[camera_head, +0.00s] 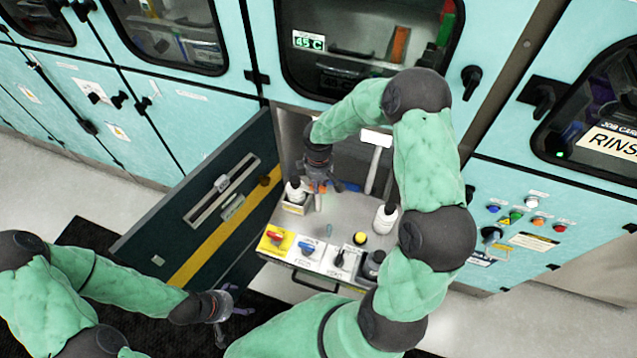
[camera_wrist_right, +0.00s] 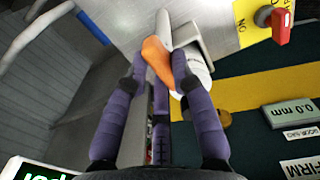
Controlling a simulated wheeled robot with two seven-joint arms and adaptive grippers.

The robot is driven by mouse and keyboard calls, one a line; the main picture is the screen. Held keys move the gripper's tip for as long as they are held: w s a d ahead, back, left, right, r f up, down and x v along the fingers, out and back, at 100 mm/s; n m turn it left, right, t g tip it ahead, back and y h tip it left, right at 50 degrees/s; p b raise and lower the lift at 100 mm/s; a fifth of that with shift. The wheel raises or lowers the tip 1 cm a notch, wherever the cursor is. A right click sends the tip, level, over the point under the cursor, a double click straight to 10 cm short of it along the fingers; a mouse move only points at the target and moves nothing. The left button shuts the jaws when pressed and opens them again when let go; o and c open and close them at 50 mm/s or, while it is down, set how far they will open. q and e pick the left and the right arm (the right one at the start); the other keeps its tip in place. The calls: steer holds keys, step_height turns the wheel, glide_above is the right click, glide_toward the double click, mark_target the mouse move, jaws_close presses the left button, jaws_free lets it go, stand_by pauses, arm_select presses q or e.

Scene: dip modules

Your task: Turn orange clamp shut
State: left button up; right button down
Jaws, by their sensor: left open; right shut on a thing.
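The orange clamp (camera_wrist_right: 157,60) shows in the right wrist view as a small orange handle between the purple fingers of my right gripper (camera_wrist_right: 158,75). My right gripper is shut on it. In the head view the right gripper (camera_head: 318,186) reaches down to the back of the grey worktop, and its fingers mostly hide the clamp. How far the clamp is turned cannot be told. My left gripper (camera_head: 230,308) is open and empty at the lower left, apart from the worktop.
The grey worktop (camera_head: 328,226) carries white bottles (camera_head: 384,218), a red switch on a yellow plate (camera_head: 276,238), a blue switch (camera_head: 307,248) and a yellow button (camera_head: 360,238). A dark open door (camera_head: 205,195) stands to the left. Teal cabinets line the back.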

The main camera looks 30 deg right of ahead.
steer(key=c, duration=1)
jaws_free()
steer(key=shift+c, duration=0.2)
steer(key=shift+r, duration=0.1)
step_height(320, 180, up, 12)
steer(key=shift+s, duration=0.1)
